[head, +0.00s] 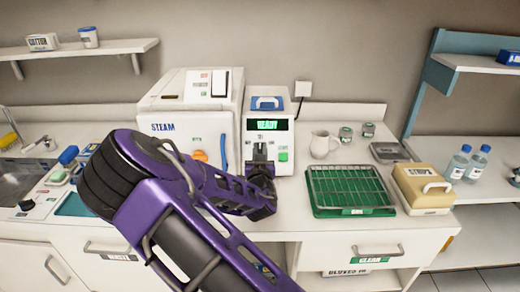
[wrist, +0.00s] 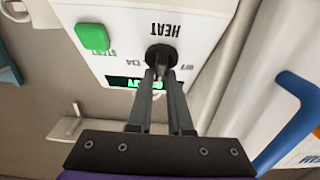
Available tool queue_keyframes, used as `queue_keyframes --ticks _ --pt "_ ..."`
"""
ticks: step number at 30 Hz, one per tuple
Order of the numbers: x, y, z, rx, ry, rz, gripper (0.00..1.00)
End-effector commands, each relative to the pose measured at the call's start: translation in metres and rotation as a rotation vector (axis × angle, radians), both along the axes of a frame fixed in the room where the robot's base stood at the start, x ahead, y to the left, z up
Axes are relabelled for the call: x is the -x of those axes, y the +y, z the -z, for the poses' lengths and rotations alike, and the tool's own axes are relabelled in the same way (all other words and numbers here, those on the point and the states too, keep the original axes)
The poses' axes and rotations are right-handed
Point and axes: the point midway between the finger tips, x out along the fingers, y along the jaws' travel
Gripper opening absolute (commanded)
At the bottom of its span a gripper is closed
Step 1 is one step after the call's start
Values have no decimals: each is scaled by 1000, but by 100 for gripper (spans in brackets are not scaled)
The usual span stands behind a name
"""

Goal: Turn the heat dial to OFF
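The heat dial (wrist: 160,55) is a round black knob on the white front panel (wrist: 195,25) of the small unit with the green READY display (head: 268,125). In the wrist view the panel is upside down, with HEAT printed by the dial and small labels on both sides; one looks like OFF. My gripper (wrist: 161,73) points at the panel, its two narrow fingers close together on the dial, apparently shut on its grip. The fingertips hide part of the knob, so its exact setting is unclear.
A green START button (wrist: 92,37) sits beside the dial. The STEAM unit (head: 185,110) with a blue handle (wrist: 290,115) stands close on the left in the head view. A white jug (head: 322,145) and green rack (head: 350,212) are to the right.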

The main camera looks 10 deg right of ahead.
Motion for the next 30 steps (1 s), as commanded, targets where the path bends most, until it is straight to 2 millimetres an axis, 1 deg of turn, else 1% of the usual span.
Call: queue_keyframes --ticks 1,2,3,17,23,30 --pt "0 0 0 0 0 0 7" --pt "0 0 0 0 0 0 1" --pt "0 0 0 0 0 0 0" --pt "0 0 0 24 4 -15 0" --pt "0 -1 0 104 20 -62 0" --pt "-1 -1 0 274 52 -163 0"
